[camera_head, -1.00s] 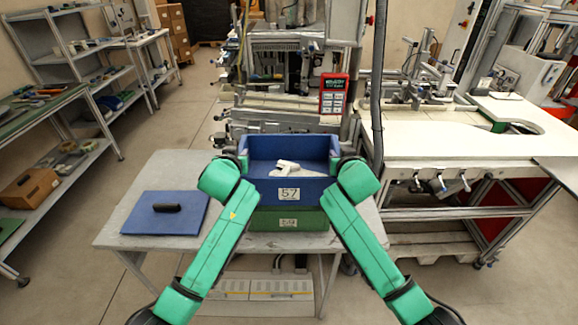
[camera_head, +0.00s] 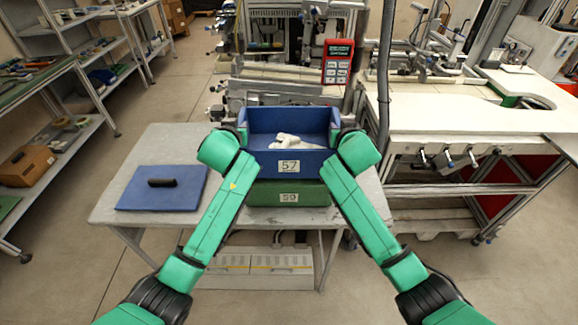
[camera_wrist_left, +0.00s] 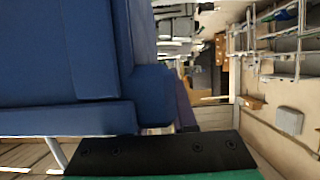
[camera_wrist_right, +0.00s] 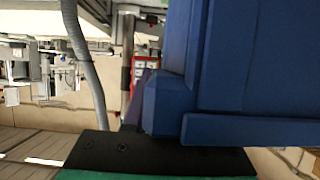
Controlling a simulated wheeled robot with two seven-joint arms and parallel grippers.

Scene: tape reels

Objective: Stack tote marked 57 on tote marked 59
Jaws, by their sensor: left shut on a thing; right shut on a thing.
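The blue tote marked 57 (camera_head: 262,163) sits directly above the green tote marked 59 (camera_head: 262,194) on the grey table. The two look lined up, with no clear gap between them. White items (camera_head: 290,142) lie inside the blue tote. My left gripper (camera_head: 241,136) is shut on the blue tote's left side. My right gripper (camera_head: 337,137) is shut on its right side. The blue tote also fills much of the left wrist view (camera_wrist_left: 60,60) and the right wrist view (camera_wrist_right: 250,70). The fingertips are mostly hidden.
A blue lid with a black handle (camera_head: 160,190) lies at the left of the grey table (camera_head: 110,213). A machine with a red panel (camera_head: 337,62) stands behind. A white workbench (camera_head: 450,113) is to the right, and shelves (camera_head: 85,75) are to the left.

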